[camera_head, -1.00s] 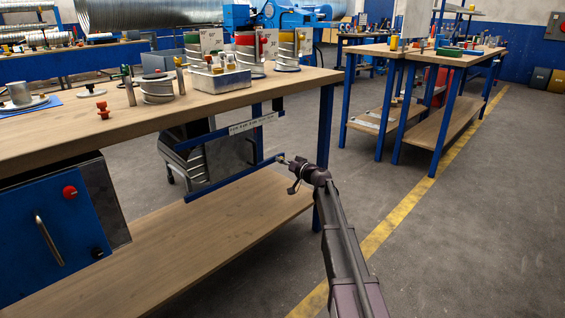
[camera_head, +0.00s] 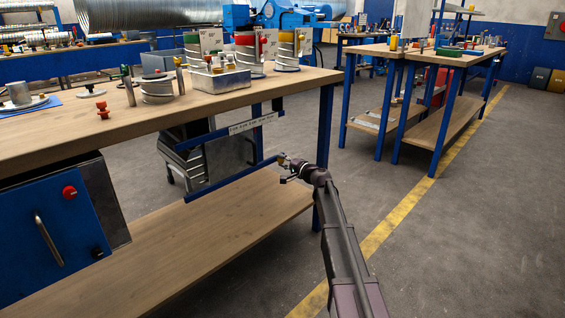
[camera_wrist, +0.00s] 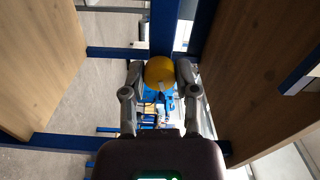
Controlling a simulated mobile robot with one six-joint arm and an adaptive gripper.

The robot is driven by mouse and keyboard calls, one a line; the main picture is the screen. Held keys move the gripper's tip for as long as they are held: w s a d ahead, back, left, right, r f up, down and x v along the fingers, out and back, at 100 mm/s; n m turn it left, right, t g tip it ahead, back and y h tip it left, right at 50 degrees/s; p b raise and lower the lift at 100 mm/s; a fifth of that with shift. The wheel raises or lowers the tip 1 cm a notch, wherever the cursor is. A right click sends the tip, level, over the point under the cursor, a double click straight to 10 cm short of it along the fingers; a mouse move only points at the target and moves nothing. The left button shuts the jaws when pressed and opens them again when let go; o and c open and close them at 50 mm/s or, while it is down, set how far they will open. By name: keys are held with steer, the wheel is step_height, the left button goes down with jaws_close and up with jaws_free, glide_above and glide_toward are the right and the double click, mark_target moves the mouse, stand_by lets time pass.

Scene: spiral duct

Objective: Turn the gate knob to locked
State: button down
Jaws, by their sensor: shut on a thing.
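A round yellow knob (camera_wrist: 160,71) sits between the two fingers of my gripper (camera_wrist: 160,80) in the wrist view, with a finger against each side. A small pale mark shows near its lower edge; I cannot read a position from it. In the head view my gripper (camera_head: 285,160) is at the right end of a low blue rail (camera_head: 235,180) under the near workbench, close to the bench leg. There the knob is too small and covered to make out clearly.
The near workbench (camera_head: 60,143) carries spools, a metal tray (camera_head: 220,80) and a red knob-like part (camera_head: 103,109). A labelled strip (camera_head: 253,124) hangs below its edge. A blue cabinet (camera_head: 48,235) is at the left. The floor to the right is open.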

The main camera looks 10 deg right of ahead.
steer(key=shift+w+a+m, duration=0.1)
steer(key=shift+a+m, duration=0.05)
steer(key=shift+m, duration=1.05)
steer(key=shift+c, duration=1.9)
jaws_free()
steer(key=v, duration=1.2)
